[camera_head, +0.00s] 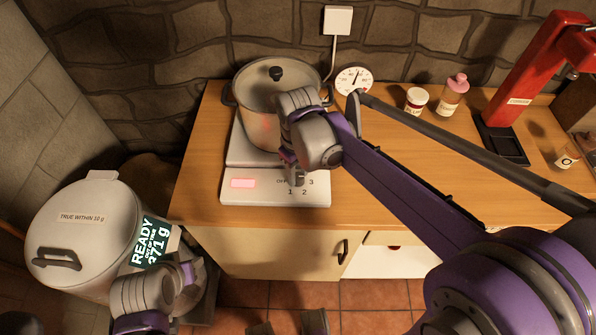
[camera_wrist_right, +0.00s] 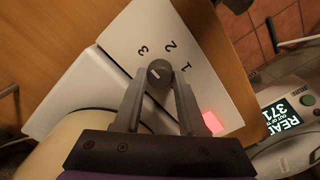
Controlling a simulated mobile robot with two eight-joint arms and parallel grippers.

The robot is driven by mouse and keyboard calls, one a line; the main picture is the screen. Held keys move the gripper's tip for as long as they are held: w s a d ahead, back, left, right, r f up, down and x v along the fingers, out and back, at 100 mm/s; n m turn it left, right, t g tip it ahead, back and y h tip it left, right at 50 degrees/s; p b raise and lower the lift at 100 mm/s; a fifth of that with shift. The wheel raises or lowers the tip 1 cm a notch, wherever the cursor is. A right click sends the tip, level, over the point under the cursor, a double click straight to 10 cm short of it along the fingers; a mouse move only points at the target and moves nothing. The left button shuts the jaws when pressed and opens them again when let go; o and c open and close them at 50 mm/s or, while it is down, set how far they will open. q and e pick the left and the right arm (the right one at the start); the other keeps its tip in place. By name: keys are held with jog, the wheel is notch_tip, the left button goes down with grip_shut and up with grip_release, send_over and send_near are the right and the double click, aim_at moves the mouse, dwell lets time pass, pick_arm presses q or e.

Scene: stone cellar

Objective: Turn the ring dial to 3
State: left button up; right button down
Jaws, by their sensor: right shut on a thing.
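The ring dial (camera_wrist_right: 160,73) is a small dark grey knob on a white hot-plate base (camera_wrist_right: 72,105), with 1, 2 and 3 printed around it. A pale mark shows on the knob, but I cannot tell for sure which label it points at. My right gripper (camera_wrist_right: 160,80) is shut on the dial, one finger on each side. In the head view the right gripper (camera_head: 296,178) hides the dial and part of the labels on the hot plate (camera_head: 318,190). My left arm's end (camera_head: 150,290) is at the lower left, its fingers unclear.
A round gauge (camera_head: 354,79), a jar (camera_head: 416,100), a bottle (camera_head: 452,94) and a red press (camera_head: 535,70) stand behind.

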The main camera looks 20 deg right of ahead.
aim_at(298, 177)
jog(key=shift+c, duration=2.4)
grip_release()
notch_tip(298, 177, up, 11)
jog(key=shift+p, duration=0.4)
jog(key=s+d+f+m+t, duration=0.1)
jog(key=s+d+f+m, duration=0.1)
jog(key=s, duration=0.3)
jog(key=s+d+f+m+t, duration=0.2)
jog(key=s+f, duration=0.3)
jog(key=s+d+f+m+t+p, duration=0.1)
jog(key=s+d+f+m+t, duration=0.1)
jog(key=s+f, duration=0.2)
jog(key=shift+s+d+f, duration=0.1)
jog(key=shift+s+d, duration=0.15)
jog(key=shift+s, duration=0.15)
